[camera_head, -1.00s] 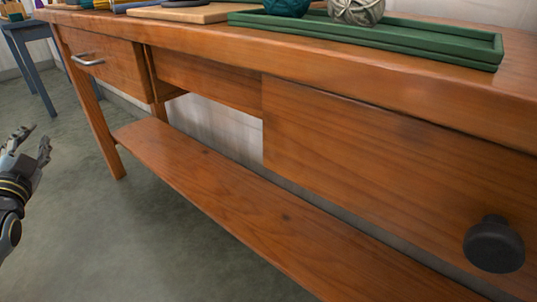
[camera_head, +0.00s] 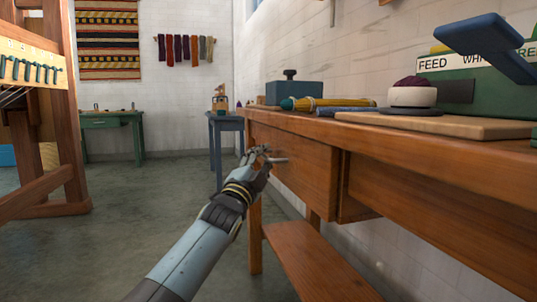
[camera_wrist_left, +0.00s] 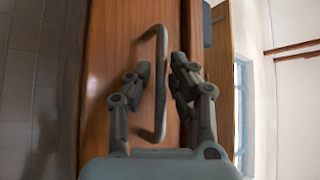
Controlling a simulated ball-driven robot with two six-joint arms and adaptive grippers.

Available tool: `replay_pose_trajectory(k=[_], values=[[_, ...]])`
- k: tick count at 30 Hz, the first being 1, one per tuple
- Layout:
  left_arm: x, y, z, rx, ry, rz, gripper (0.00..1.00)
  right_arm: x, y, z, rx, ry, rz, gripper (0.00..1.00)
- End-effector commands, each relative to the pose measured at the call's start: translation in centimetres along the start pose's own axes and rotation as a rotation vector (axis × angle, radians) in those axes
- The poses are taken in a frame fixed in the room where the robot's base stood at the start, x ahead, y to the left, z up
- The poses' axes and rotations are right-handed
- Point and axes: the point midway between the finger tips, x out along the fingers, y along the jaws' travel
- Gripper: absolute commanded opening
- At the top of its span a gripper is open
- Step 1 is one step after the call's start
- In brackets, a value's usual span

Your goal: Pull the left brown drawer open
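The left brown drawer (camera_head: 305,168) is set under the wooden bench top and looks closed in the head view. Its metal bar handle (camera_head: 279,160) shows just past my left gripper (camera_head: 258,152). In the left wrist view the handle (camera_wrist_left: 160,85) stands between the two fingers of my left gripper (camera_wrist_left: 160,80), against the drawer front (camera_wrist_left: 115,50). The fingers are open, with a gap to the handle on both sides. My right gripper is in neither view.
The bench top (camera_head: 430,145) carries a wooden board, a grey-blue box (camera_head: 293,93) and a green feed machine (camera_head: 470,75). A lower shelf (camera_head: 310,262) runs below. A loom frame (camera_head: 65,110) stands left. The floor (camera_head: 120,210) between is clear.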

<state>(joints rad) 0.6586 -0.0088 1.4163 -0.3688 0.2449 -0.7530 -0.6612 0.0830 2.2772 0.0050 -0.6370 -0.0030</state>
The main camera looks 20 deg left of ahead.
Motion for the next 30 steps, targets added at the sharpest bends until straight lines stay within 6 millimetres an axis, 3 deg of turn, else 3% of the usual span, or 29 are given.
replay_pose_trajectory(k=[11,17,30], values=[[0.26,-0.08,-0.26,0.001,-0.002,0.000,0.21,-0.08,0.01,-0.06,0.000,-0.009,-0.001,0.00],[0.24,-0.05,-0.24,0.000,-0.003,0.001,0.00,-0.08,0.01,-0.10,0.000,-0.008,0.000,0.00],[0.16,0.11,-0.17,-0.002,-0.005,0.003,0.00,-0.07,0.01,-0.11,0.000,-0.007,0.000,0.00]])
